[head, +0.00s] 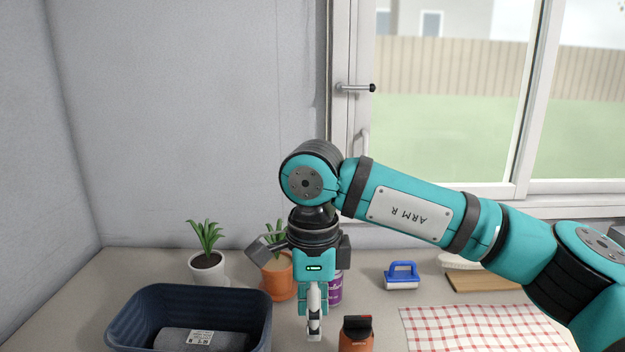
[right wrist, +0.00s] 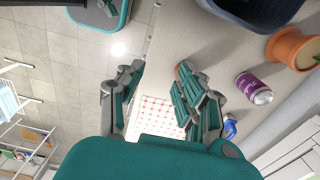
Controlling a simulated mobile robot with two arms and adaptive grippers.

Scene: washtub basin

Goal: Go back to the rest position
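My right arm reaches in from the right of the head view and bends down at the wrist. Its gripper (head: 314,335) points down above the counter, between the dark blue basin and a brown bottle with a black cap. In the right wrist view the two fingers of this gripper (right wrist: 158,68) stand well apart, with nothing held between them. A small orange-brown piece shows at the edge of the right-hand finger, mostly hidden. My left arm and gripper are not in view.
The dark blue basin (head: 255,305) holds a grey labelled item (head: 185,340). The brown bottle (head: 356,338) stands close right of the gripper. Two potted plants, a purple can (right wrist: 254,89), a blue-handled brush (head: 402,275), a wooden board and a checked cloth (head: 480,328) are on the counter.

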